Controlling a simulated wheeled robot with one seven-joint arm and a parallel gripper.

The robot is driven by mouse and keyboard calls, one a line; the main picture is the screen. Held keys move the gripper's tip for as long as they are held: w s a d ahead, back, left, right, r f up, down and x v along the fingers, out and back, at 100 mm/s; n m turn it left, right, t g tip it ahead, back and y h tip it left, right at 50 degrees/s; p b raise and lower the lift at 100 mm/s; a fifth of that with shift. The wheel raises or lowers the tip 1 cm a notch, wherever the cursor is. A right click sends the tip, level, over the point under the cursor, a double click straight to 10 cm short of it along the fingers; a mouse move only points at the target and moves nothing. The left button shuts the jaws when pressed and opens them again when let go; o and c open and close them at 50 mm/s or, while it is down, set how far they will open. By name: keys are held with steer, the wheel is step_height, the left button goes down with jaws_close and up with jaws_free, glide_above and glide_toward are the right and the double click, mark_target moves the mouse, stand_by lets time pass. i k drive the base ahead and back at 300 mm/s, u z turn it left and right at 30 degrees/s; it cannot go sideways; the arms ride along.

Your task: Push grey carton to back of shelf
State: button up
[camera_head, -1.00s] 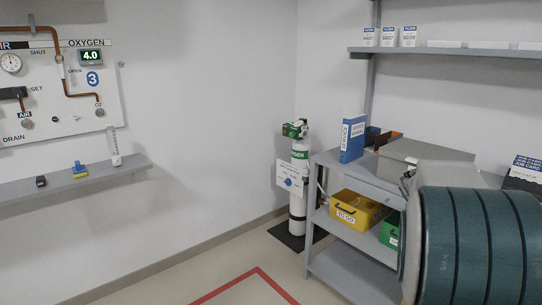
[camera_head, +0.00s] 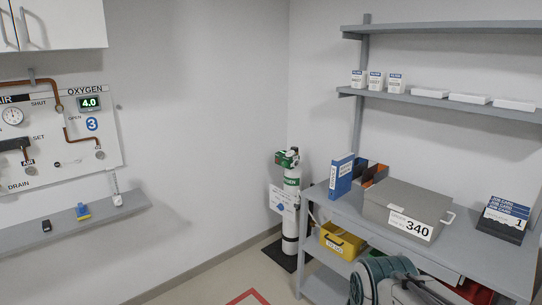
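A grey box with a flat lid (camera_head: 408,199), the only grey box I can see, sits on the bench top. Its front bears a white label reading 340, and a light handle shows at its right end. Bench surface shows in front of it. My arm, with its green ribbed cover, is at the bottom edge below the bench front. Grey parts at its end (camera_head: 405,288) may be my gripper. No fingertips can be made out, and nothing of mine touches the box.
A blue binder (camera_head: 341,176) and dark folders stand left of the box. A card holder marked 1 (camera_head: 503,219) stands right. Small cartons (camera_head: 375,82) and flat white packs (camera_head: 470,99) are on the wall shelf. A yellow bin (camera_head: 342,241) is below; an oxygen cylinder (camera_head: 291,190) stands left.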

mark_target(421, 233)
steer(key=z, duration=0.55)
steer(key=k, duration=0.65)
steer(key=z, duration=0.8)
steer(key=i, duration=1)
steer(key=u, duration=0.55)
steer(key=i, duration=0.75)
steer(key=u, duration=1.15)
steer(key=i, duration=0.25)
steer(key=u, duration=0.25)
